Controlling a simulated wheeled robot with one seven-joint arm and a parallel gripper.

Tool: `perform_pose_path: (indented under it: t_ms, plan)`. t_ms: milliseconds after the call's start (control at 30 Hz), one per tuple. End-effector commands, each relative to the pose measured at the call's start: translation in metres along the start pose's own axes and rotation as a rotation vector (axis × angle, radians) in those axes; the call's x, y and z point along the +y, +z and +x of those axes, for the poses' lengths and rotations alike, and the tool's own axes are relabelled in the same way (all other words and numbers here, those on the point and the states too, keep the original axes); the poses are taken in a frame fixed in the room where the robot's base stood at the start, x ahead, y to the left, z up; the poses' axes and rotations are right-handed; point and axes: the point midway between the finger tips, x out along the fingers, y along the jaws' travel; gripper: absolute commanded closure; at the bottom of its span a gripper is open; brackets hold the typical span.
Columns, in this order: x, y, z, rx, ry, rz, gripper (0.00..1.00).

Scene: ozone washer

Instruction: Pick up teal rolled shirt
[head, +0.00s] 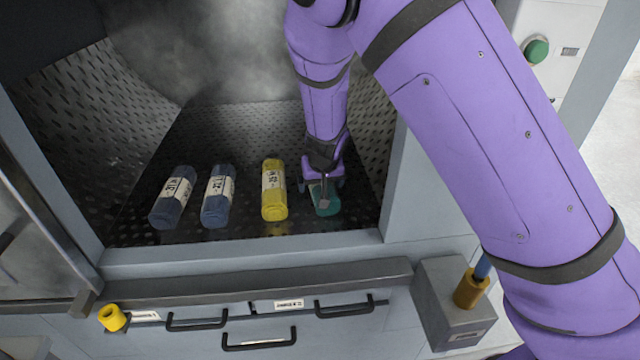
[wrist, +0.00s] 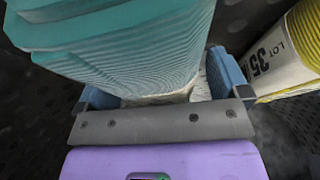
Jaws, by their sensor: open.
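The teal rolled shirt (head: 327,205) lies on the dark perforated floor of the washer chamber, at the right end of a row of rolls. In the head view my gripper and wrist cover most of it. In the wrist view the teal roll (wrist: 120,45) fills the upper left, very close to the camera. My gripper (head: 322,184) is open, with its fingers around the shirt; in the wrist view a blue finger (wrist: 225,72) shows on its right side and part of the other finger at lower left. Contact with the fingers cannot be made out.
A yellow roll (head: 274,190) lies close to the left of my gripper, with two dark blue rolls (head: 218,197) (head: 173,198) farther left. The chamber's right wall (head: 372,130) is near my arm. A grey sill (head: 240,252) runs along the front. Hazy vapour hangs at the back.

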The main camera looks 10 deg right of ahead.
Motion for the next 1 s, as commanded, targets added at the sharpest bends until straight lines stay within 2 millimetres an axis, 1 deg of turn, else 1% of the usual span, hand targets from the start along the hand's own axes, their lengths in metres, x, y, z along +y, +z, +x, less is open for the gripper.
perform_pose_path:
  t_ms: [67, 267, 367, 400, 533, 833, 1000]
  plan:
    - [0.0002, -0.0005, 0.0029, 0.001, 0.000, 0.002, 0.06]
    - [-0.0002, -0.0005, 0.0032, 0.001, -0.001, 0.001, 0.06]
    - [-0.0002, -0.0005, 0.0031, 0.001, -0.001, 0.001, 0.27]
    - [-0.0002, -0.0005, 0.0031, 0.001, -0.001, 0.001, 0.36]
    - [-0.0002, -0.0004, 0.0030, 0.001, -0.001, 0.001, 0.66]
    - [-0.0003, -0.0011, 0.0019, 0.002, -0.001, 0.001, 0.66]
    - [-0.0010, -0.0038, -0.0047, 0.002, -0.002, -0.001, 0.66]
